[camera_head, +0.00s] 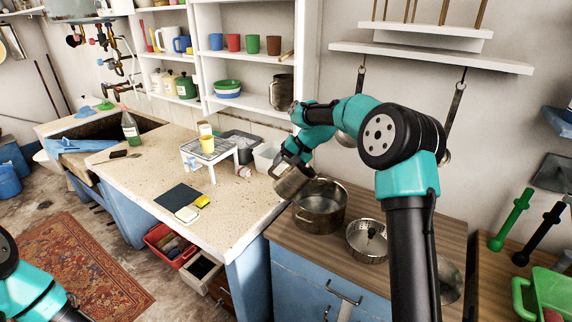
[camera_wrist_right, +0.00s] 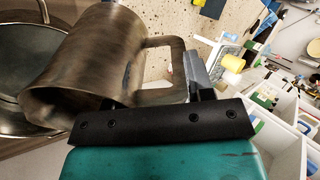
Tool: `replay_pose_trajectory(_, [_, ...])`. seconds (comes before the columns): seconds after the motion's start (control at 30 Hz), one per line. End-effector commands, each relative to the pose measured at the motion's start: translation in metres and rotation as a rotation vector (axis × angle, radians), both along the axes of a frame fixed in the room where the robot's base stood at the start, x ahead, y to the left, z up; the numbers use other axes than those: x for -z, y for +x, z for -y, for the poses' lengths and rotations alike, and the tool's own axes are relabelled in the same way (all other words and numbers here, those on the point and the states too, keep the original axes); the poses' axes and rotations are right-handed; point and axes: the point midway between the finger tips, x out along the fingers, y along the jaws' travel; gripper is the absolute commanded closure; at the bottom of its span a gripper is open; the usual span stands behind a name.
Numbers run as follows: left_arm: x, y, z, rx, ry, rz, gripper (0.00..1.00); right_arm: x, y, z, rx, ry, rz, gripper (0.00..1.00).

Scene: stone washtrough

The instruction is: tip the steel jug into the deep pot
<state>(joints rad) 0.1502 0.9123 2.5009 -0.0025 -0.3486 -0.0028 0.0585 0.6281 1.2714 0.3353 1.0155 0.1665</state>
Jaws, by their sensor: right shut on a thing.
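The steel jug (camera_head: 292,181) is tilted in the air at the upper left of the deep pot's rim. My right gripper (camera_head: 297,154) is shut on it. The right wrist view shows the jug's brownish metal body (camera_wrist_right: 95,60) and its squared handle (camera_wrist_right: 178,62), with the gripper (camera_wrist_right: 155,110) at the handle side. The deep pot (camera_head: 320,218) is a wide steel pot with side handles on the wooden counter. Part of it shows at the left of the wrist view (camera_wrist_right: 22,60). The jug's inside is hidden. Only a link of my left arm shows; its gripper is out of frame.
A steel colander (camera_head: 367,243) stands right of the pot on the wooden counter (camera_head: 310,258). A white wire rack (camera_head: 208,150) with a yellow cup (camera_head: 207,144) and a white tub (camera_head: 267,156) stand to the left. Ladles hang on the wall behind.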

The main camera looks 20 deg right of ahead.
Motion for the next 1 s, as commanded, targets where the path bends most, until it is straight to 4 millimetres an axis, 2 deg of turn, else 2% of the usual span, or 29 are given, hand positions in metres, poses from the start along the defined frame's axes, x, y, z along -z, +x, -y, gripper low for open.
replay_pose_trajectory(0.57, [0.0000,0.0000,0.0000,0.000,0.000,0.000,0.57,-0.0001,0.0011,-0.0022,0.000,-0.024,-0.009,1.00])
replay_pose_trajectory(1.0, [0.0000,0.0000,0.0000,0.000,0.000,0.000,0.57,0.0040,0.0040,-0.0084,0.001,-0.113,-0.048,1.00])
